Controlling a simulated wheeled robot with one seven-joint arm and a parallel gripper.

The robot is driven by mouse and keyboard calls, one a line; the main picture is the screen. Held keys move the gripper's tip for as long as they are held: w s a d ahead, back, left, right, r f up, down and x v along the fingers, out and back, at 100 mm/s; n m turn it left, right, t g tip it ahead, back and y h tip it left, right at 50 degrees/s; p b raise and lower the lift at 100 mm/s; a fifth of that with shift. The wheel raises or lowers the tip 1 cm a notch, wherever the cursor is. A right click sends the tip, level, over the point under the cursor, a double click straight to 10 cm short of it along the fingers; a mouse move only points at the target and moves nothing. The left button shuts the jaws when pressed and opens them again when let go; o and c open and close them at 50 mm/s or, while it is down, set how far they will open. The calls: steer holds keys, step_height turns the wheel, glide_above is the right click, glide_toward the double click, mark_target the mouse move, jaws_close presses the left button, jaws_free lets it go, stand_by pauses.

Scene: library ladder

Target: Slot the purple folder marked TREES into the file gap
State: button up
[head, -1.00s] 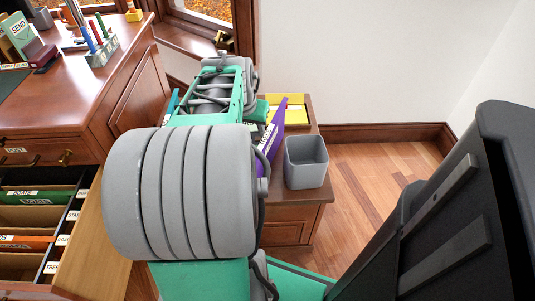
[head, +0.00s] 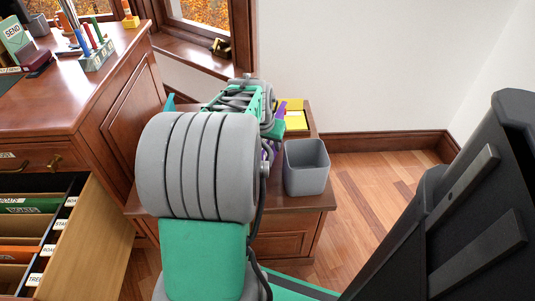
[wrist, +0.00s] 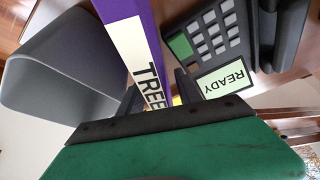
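The purple folder (wrist: 142,25) shows its white TREES label in the wrist view, the last letter cut off by my gripper. In the head view only slivers of the folder (head: 283,105) show on the low cabinet behind my arm. My gripper (wrist: 157,94) has its dark fingers on either side of the folder; a thin gap seems to show on the right, so it looks open around it. The open file drawer (head: 92,225) is at the lower left of the head view, with several tabbed folders and dividers, one marked TREES. The file gap is not clearly made out.
A grey bin (head: 306,168) stands beside the folder, at left in the wrist view (wrist: 70,70). A dark keypad device (wrist: 225,45) marked READY is close on the other side. A yellow tray (head: 294,116) lies behind. The wooden desk (head: 60,95) rises at left.

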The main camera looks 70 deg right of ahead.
jaws_close()
stand_by(0.7)
